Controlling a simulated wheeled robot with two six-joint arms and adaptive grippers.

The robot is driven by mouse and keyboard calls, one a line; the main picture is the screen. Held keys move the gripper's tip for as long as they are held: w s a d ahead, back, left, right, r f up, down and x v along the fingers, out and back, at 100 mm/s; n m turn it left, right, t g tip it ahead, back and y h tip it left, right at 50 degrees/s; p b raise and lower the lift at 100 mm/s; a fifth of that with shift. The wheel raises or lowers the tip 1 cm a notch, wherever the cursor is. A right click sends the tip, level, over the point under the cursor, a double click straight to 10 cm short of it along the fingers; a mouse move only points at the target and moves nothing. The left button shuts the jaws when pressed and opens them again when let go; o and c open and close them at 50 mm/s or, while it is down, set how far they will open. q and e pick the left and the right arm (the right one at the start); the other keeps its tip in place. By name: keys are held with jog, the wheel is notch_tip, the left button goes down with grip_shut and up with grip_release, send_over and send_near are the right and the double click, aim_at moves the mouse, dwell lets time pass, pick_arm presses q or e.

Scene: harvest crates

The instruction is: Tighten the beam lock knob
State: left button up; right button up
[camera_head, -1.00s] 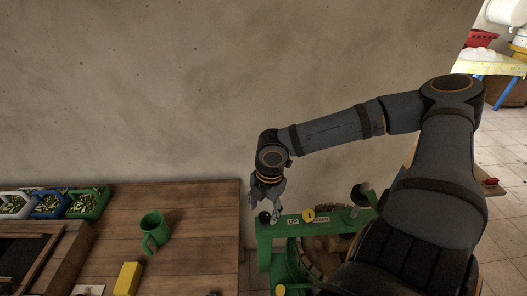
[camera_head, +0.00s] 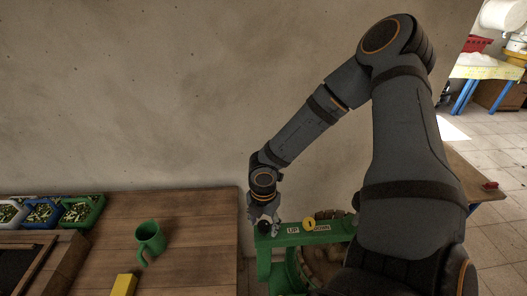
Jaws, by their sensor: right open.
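The green beam (camera_head: 291,240) of a machine carries labels and a yellow round part (camera_head: 309,224) near its middle. A black knob (camera_head: 264,227) sits at the beam's left end. My right gripper (camera_head: 266,224) points down over that left end and is open. Its fingers are at the knob and partly cover it; I cannot tell whether they touch it. My left gripper is not in view.
A wooden table (camera_head: 180,218) at the left bears a green mug (camera_head: 150,239), a yellow block (camera_head: 124,285) and several crates of green produce (camera_head: 82,212). A plain wall stands behind. My right arm hides the beam's right part.

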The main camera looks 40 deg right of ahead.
jog(key=shift+f, duration=0.4)
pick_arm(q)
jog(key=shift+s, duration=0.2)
pick_arm(e)
jog(key=c, duration=1.2)
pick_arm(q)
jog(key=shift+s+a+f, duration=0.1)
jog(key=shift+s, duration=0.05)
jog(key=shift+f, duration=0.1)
